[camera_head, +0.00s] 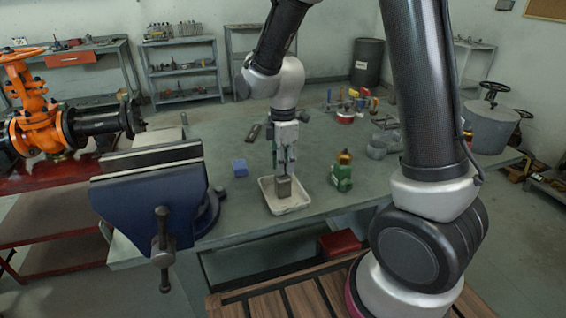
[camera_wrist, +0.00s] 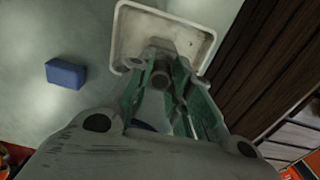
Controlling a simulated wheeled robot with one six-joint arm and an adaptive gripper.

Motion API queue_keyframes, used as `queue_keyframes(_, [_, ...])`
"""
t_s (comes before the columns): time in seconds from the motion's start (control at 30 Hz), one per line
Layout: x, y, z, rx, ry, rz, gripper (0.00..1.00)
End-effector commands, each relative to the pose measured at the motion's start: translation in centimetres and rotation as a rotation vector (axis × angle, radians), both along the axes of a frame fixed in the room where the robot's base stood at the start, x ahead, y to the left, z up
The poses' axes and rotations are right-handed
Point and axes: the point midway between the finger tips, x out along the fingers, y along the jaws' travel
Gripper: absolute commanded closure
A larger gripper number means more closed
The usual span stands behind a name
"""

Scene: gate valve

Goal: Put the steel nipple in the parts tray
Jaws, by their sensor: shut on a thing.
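The steel nipple (camera_head: 283,187) is a short grey metal piece. It hangs upright below my gripper (camera_head: 284,170), which is shut on it. The pale parts tray (camera_head: 295,206) lies on the bench, and the nipple is over or inside its rim. I cannot tell whether the nipple touches the tray floor. In the wrist view the nipple (camera_wrist: 161,76) shows end-on between the fingers of my gripper (camera_wrist: 160,62), in front of the tray (camera_wrist: 123,35). My fingers hide part of the nipple and tray.
A blue block (camera_head: 240,167) lies left of the tray. A green object with a brass top (camera_head: 342,172) stands close to its right. A large blue vise (camera_head: 150,195) is at the bench's left front. Pipe fittings and tools lie farther back right.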

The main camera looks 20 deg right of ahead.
Motion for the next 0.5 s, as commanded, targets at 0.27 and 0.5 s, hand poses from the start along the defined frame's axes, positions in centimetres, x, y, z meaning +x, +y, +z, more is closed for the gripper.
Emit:
queue_keyframes(0.27, [-0.01,0.00,-0.17,0.000,0.000,0.000,0.58])
queue_keyframes(0.5, [0.00,0.00,0.01,0.000,0.000,0.000,0.58])
